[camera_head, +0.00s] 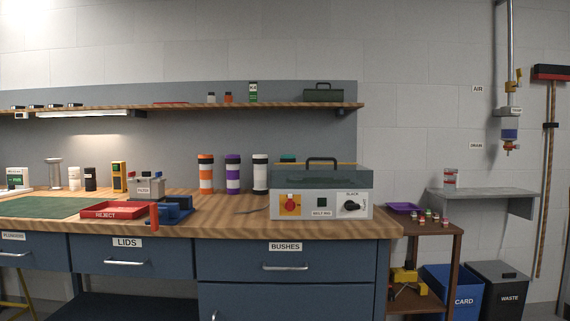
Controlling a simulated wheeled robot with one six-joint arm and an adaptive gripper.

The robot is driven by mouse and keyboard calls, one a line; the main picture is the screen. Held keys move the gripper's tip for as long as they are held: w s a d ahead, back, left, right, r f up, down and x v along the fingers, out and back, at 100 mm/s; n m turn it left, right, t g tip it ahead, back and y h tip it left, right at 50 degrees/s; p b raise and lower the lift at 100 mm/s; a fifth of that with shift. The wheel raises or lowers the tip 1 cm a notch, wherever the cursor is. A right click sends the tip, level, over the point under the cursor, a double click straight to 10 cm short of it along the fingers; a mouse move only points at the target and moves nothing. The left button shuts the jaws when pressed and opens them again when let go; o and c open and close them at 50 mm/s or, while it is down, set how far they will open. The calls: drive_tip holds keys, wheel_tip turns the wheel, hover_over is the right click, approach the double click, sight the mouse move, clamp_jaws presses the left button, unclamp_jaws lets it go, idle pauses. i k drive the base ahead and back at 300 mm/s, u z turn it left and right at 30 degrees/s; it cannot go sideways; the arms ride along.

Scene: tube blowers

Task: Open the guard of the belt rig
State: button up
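The belt rig (275,211) is a pale grey box with a "BELT RIG" label, standing on the wooden bench near its right end. Its front has a red rotary switch on a yellow plate, a small dark square and a black knob labelled "SLACK". The guard (345,178) is a see-through grey-green cover lying down over the top of the rig, with a dark arched handle (322,159) on top. What is under the guard is hard to make out. My gripper is not in view.
On the bench left of the rig are a red REJECT tray (112,212), a blue fixture (176,213) and several banded canisters (232,174). A wooden shelf (200,107) runs above. A brown side table (432,234) and bins (497,288) stand right.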

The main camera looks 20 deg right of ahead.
sight(363, 173)
drive_tip(key=u, duration=0.7)
drive_tip(key=i, duration=0.8)
drive_tip(key=z, duration=0.15)
